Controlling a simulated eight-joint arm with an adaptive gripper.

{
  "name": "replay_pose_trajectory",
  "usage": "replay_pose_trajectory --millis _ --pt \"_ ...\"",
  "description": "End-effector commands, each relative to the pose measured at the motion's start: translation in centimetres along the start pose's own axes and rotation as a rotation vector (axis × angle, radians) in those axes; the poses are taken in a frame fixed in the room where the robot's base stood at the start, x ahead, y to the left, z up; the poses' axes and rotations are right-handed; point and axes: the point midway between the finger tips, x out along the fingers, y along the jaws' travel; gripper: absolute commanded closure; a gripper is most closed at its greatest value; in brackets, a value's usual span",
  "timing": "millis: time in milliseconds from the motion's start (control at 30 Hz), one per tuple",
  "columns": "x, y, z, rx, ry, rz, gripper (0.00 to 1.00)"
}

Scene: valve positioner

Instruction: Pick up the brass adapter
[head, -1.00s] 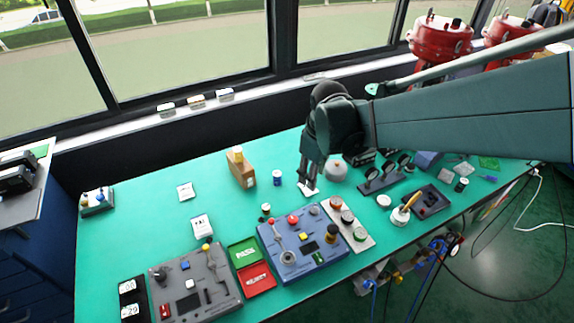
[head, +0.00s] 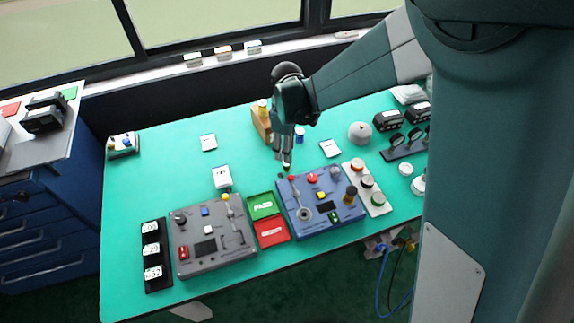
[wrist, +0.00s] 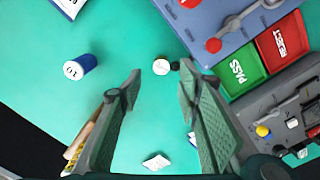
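My gripper (head: 286,165) is over the far left corner of the blue panel (head: 322,178). In the wrist view my gripper (wrist: 160,76) is open and empty. I cannot tell whether either is the brass adapter.
Green PASS (head: 263,206) and red REJECT (head: 272,232) trays lie left of the blue panel. A grey panel (head: 213,232) is further left. A wooden block (head: 261,123) and a blue-labelled cylinder (wrist: 80,67) stand near my gripper. The bench's left side is mostly clear.

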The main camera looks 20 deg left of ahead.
Motion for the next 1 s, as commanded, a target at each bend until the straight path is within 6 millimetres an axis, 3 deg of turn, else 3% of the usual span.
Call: replay_pose_trajectory --millis 367,700,1000 --pt "0.2 -0.1 -0.1 -0.003 -0.001 -0.001 0.66" --pt "2.4 0.0 -0.1 -0.003 -0.001 -0.001 0.66" --pt "2.7 -0.1 -0.1 -0.002 -0.001 -0.001 0.66"
